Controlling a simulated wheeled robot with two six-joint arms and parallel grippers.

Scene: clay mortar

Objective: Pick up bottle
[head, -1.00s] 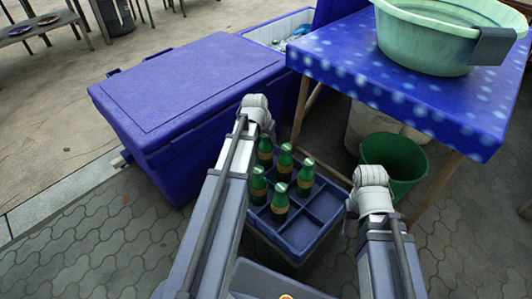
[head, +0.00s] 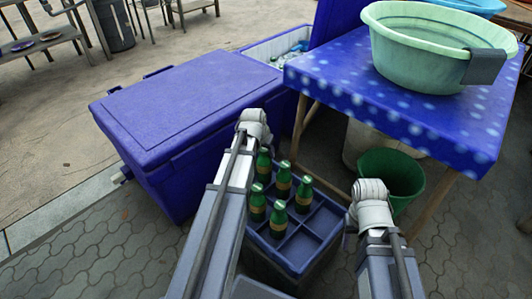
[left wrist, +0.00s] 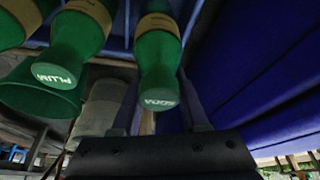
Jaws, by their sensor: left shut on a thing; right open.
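Several green bottles with tan labels stand upright in the blue crate (head: 317,240). My left gripper (left wrist: 160,88) is shut on the neck of one bottle (left wrist: 158,50), with a finger on either side of it. This looks like the back-left bottle (head: 263,168) in the head view, level with the others in the crate. Two other bottles hang close beside it in the left wrist view, such as the middle one (left wrist: 80,38). My right gripper (head: 351,222) is open and empty to the right of the crate, mostly hidden by its own wrist.
A large blue cooler (head: 190,100) stands left of the crate. A table with a blue spotted cloth (head: 400,110) and a pale green basin (head: 420,55) stands at the right. A dark green bin (head: 388,175) is under it. Several crate compartments on the right are empty.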

